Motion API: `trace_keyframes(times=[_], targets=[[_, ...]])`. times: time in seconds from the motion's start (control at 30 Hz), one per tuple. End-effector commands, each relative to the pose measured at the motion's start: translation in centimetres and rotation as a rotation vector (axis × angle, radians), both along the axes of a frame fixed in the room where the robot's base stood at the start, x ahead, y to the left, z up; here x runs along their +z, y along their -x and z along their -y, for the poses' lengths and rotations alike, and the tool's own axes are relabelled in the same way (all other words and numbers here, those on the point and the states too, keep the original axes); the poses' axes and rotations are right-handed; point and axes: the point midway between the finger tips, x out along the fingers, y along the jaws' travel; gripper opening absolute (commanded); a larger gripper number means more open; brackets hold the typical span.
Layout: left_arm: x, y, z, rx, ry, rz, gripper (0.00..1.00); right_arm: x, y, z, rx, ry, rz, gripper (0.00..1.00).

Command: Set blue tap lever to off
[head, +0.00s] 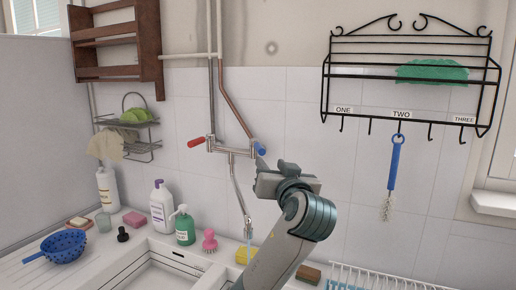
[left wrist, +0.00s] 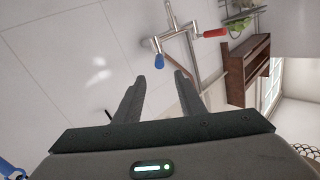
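The wall tap (head: 232,149) has a red lever (head: 196,142) on its left and a blue lever (head: 260,148) on its right. The red lever points out to the left. The blue lever looks foreshortened; its exact angle is hard to tell. My left gripper (head: 262,167) is just below and beside the blue lever. In the left wrist view, the fingers (left wrist: 161,76) are open and empty. There the blue lever (left wrist: 158,45) lies beyond the fingertips, apart from them, with the red lever (left wrist: 215,33) to its right. My right gripper is not in view.
The tap's spout (head: 247,218) hangs over the sink (head: 172,277). Bottles, including a green soap pump (head: 184,228), and a pink brush (head: 209,241) stand on the ledge. A black wall rack (head: 400,72) with a hanging blue brush (head: 394,165) is at right. Pipes rise above the tap.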

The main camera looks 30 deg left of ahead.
Motion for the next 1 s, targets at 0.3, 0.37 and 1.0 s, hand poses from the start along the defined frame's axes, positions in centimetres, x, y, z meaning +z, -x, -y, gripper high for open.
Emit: trace_keyframes(times=[0.3, 0.37, 1.0], targets=[[0.1, -1.0, -0.8, 0.0, -0.003, -0.003, 0.36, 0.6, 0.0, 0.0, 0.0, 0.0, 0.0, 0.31], [0.1, -1.5, -1.2, 0.001, -0.003, -0.003, 0.36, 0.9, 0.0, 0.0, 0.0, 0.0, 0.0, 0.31], [0.4, -9.9, -8.2, 0.003, -0.002, -0.004, 0.36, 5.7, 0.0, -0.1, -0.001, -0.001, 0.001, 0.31]])
